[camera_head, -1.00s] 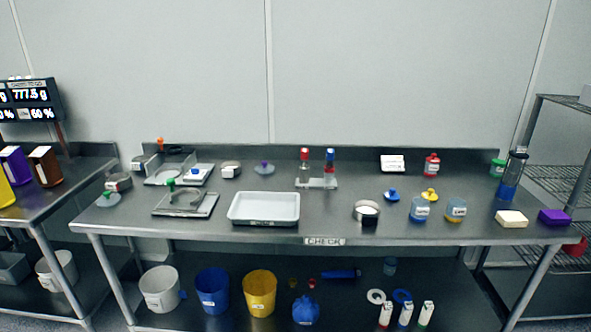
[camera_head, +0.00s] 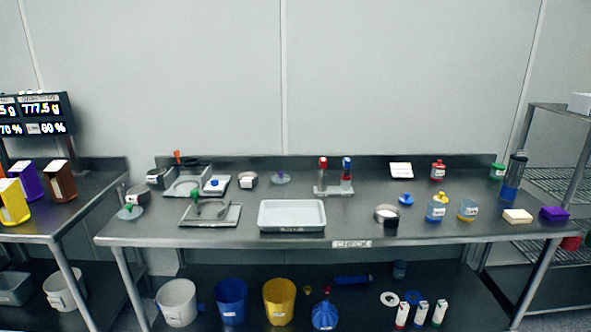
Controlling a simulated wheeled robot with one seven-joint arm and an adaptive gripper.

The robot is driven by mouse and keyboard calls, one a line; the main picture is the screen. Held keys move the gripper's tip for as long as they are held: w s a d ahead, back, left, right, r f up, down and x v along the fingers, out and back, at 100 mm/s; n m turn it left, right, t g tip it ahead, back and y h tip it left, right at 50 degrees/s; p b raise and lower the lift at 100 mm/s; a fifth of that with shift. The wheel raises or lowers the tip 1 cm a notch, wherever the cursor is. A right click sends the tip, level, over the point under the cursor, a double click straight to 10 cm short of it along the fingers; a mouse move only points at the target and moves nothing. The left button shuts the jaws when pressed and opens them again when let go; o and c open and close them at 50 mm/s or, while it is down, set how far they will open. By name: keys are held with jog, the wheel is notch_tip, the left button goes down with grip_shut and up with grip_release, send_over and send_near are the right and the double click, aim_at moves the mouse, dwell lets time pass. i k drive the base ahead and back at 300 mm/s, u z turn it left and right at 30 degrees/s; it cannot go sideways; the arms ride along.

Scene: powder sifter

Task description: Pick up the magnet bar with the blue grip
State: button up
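The magnet bar with the blue grip (camera_head: 347,164) stands upright in a small metal stand (camera_head: 334,191) toward the back middle of the steel table. A similar bar with a red grip (camera_head: 323,164) stands upright just left of it in the same stand. The lower parts of both bars are small in the picture and hard to make out. My gripper is not in view, and nothing in the frame touches the bars.
A white tray (camera_head: 292,227) lies in front and left of the stand. Sieve pans sit on the left, bottles and jars on the right. Bare steel tabletop (camera_head: 355,222) lies in front of the stand. The lower shelf holds buckets, including a yellow one (camera_head: 279,301).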

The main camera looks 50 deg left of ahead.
aim_at(346, 161)
jog(key=u, duration=1.55)
